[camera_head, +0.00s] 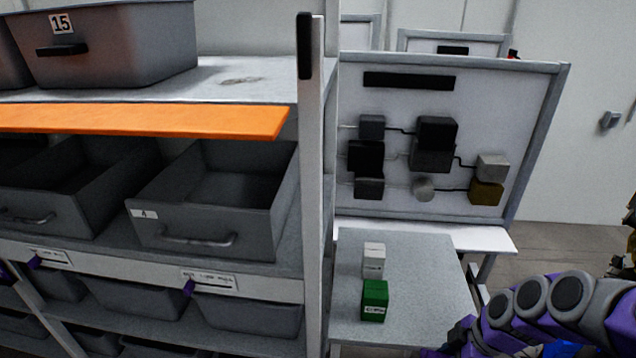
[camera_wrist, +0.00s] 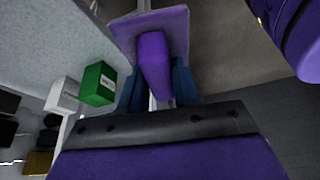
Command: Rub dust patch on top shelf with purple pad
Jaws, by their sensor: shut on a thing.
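The dust patch (camera_head: 240,81) is a faint brownish smudge on the grey top shelf (camera_head: 270,72), right of the bin marked 15. The purple pad (camera_wrist: 170,25) shows in the wrist view as a flat plate with a thick block-like grip. My gripper (camera_wrist: 158,88) is shut on that grip, with a blue finger on each side. In the head view my purple and grey arm is at the lower right, well away from the shelf. The gripper and pad cannot be made out there.
Bin 15 (camera_head: 120,45) stands left of the patch. An orange strip (camera_head: 150,120) runs along the shelf front, and a white post (camera_head: 312,180) rises at its right end. A side table (camera_head: 420,270) holds a green box (camera_head: 374,300) and a white box (camera_head: 373,260).

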